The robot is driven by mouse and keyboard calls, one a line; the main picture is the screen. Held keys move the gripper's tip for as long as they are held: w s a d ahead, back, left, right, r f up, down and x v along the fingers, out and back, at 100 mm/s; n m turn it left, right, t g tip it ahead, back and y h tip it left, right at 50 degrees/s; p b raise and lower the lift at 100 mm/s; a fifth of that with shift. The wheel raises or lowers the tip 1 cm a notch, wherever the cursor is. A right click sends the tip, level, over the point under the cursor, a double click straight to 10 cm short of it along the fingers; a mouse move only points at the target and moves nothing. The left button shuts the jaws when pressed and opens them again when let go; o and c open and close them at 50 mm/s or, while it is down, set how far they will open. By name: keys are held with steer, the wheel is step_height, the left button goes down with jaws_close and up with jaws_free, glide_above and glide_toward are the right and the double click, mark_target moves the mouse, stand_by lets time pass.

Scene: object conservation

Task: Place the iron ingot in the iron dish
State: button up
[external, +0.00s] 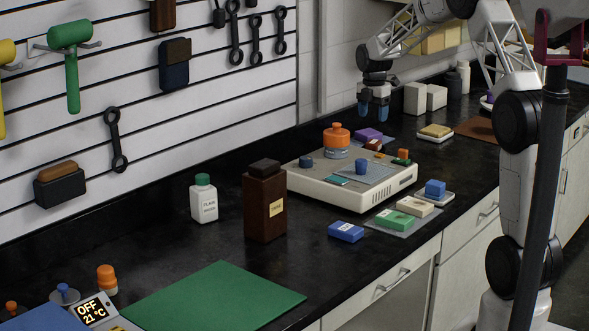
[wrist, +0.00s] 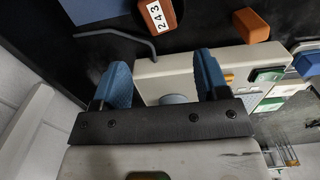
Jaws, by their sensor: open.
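My gripper (external: 373,106) is open and empty, high above the far end of the counter, behind the white instrument. Its two blue fingers also show in the wrist view (wrist: 161,62), apart with nothing between them. I cannot tell which block is the iron ingot. Candidates include the reddish-brown block marked 243 (wrist: 158,15) and an orange-brown block (wrist: 250,25), both on the dark surface in the wrist view. No dish is readable as iron. A tan block sits on a small pale tray (external: 435,138), and a blue block (external: 435,187) sits on another.
The white instrument (external: 330,190) stands mid-counter with an orange-capped jar (external: 336,135). Green (external: 395,219), cream (external: 409,206) and blue (external: 345,231) blocks lie by its front. A brown bottle (external: 265,205) and white bottle (external: 204,203) stand left. A green mat (external: 215,297) is bare.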

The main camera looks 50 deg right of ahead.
steer(key=shift+r, duration=2)
steer(key=s+a+r+m, duration=0.3)
steer(key=s+a+r, duration=0.15)
steer(key=a, duration=0.35)
steer(key=s+a+r+m+t, duration=0.1)
steer(key=s+a+r+m, duration=0.2)
steer(key=s+a, duration=0.45)
steer(key=s+a+r+m, duration=0.2)
steer(key=s+a+r, duration=0.15)
steer(key=a, duration=0.65)
steer(key=s+a+f+m, duration=0.1)
steer(key=s+a+m, duration=0.2)
steer(key=s, duration=0.6)
steer(key=s+a+f+m+t, duration=0.1)
steer(key=s+a+f+m, duration=0.1)
steer(key=s+a, duration=0.5)
steer(key=s+a+f+m, duration=0.1)
steer(key=s+a+m, duration=0.4)
steer(key=s, duration=0.7)
steer(key=shift+a+f+t, duration=0.3)
